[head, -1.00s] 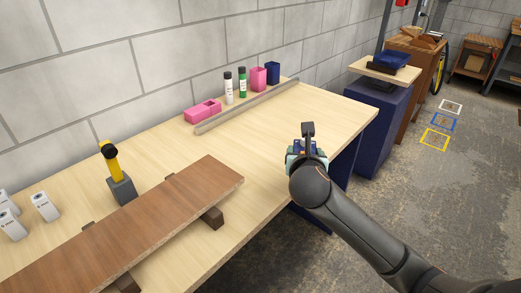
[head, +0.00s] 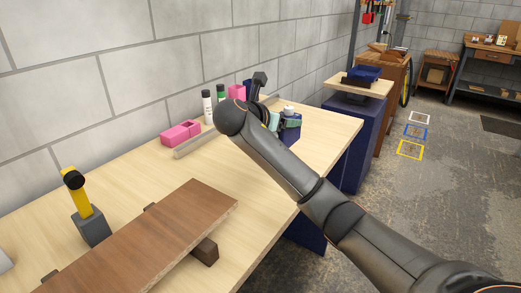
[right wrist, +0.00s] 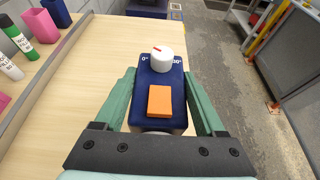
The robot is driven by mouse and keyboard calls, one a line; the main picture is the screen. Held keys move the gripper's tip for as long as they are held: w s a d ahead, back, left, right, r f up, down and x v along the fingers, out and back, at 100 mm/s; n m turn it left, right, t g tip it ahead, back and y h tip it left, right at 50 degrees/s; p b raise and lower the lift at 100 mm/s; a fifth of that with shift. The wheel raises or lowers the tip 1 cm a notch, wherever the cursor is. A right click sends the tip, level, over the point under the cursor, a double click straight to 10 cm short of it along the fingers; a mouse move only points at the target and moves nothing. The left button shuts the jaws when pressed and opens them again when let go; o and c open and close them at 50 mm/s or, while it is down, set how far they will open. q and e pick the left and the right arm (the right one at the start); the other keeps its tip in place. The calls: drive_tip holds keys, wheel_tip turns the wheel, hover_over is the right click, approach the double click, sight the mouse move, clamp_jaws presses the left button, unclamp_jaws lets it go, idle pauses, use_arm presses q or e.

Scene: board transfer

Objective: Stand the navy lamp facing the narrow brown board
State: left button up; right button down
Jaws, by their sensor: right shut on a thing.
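The navy lamp (head: 290,133) is a navy body with a white knob marked in red on top. The right wrist view shows it (right wrist: 158,78) with an orange block-like patch on its face. My right gripper (right wrist: 160,104) is shut on it, one green finger on each side. It is near the table's far right part; I cannot tell whether it touches the top. The narrow brown board (head: 150,238) lies on dark supports at the table's front left, well apart from the lamp. My left gripper is not in view.
A yellow lamp-like thing on a grey base (head: 90,222) stands behind the board. A pink block (head: 181,132), a white bottle (head: 207,106), a green bottle (head: 220,96) and a grey rail (head: 195,142) are along the wall. The wooden table (head: 130,170) is clear between.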

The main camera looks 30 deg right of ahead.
drive_tip(key=w+a+f, duration=0.1)
drive_tip(key=w+f, duration=0.1)
drive_tip(key=f, duration=0.1)
drive_tip(key=w+f+b, duration=0.1)
drive_tip(key=w+f, duration=0.1)
drive_tip(key=f, duration=0.1)
drive_tip(key=w+a+f+b, duration=0.1)
drive_tip(key=w+f, duration=0.1)
drive_tip(key=f, duration=0.1)
drive_tip(key=shift+w+a+f, duration=0.15)
drive_tip(key=shift+a+f, duration=0.1)
drive_tip(key=shift+a, duration=0.05)
drive_tip(key=shift+f, duration=0.2)
drive_tip(key=shift+r, duration=0.1)
drive_tip(key=shift+c, duration=2.1)
unclamp_jaws()
drive_tip(key=shift+f, duration=0.2)
drive_tip(key=o, duration=0.4)
